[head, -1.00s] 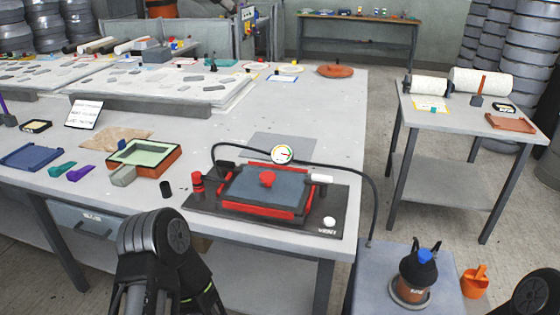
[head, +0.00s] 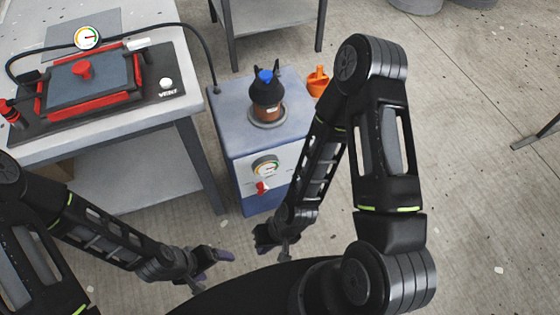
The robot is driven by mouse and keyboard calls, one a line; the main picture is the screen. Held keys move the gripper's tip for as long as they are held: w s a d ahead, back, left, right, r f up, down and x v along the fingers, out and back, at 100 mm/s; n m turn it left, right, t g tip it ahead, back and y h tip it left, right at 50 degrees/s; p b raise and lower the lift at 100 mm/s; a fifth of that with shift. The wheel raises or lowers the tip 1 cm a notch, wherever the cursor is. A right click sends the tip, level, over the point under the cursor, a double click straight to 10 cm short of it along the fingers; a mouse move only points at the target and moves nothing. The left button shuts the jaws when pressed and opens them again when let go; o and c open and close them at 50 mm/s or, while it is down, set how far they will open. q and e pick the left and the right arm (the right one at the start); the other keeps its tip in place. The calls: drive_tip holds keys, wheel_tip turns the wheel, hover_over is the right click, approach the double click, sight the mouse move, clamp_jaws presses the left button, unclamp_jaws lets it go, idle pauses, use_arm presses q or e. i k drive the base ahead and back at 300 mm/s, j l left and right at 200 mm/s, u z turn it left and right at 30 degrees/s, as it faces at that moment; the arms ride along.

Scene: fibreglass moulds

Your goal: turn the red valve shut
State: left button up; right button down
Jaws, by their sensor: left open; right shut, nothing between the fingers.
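A small red valve handle (head: 262,187) sits on the pale front face of a blue-topped cabinet (head: 231,133), just below a round gauge (head: 265,167). My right gripper (head: 268,240) is low in front of the cabinet, below the valve and apart from it; it is shut and empty. My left gripper (head: 212,263) is further left and lower, open and empty, also apart from the valve. A red knob (head: 82,70) shows on the framed plate (head: 95,85) on the table.
A black hose (head: 205,55) runs from the table to the cabinet.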

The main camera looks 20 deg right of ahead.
sight(261, 187)
drive_tip(key=k+l+z, duration=0.15)
drive_tip(key=l, duration=0.35)
drive_tip(key=k+l+z, duration=0.2)
drive_tip(key=l, duration=0.35)
drive_tip(key=k+l+z, duration=0.15)
drive_tip(key=l, duration=0.4)
drive_tip(key=l+z, duration=0.2)
drive_tip(key=l, duration=0.35)
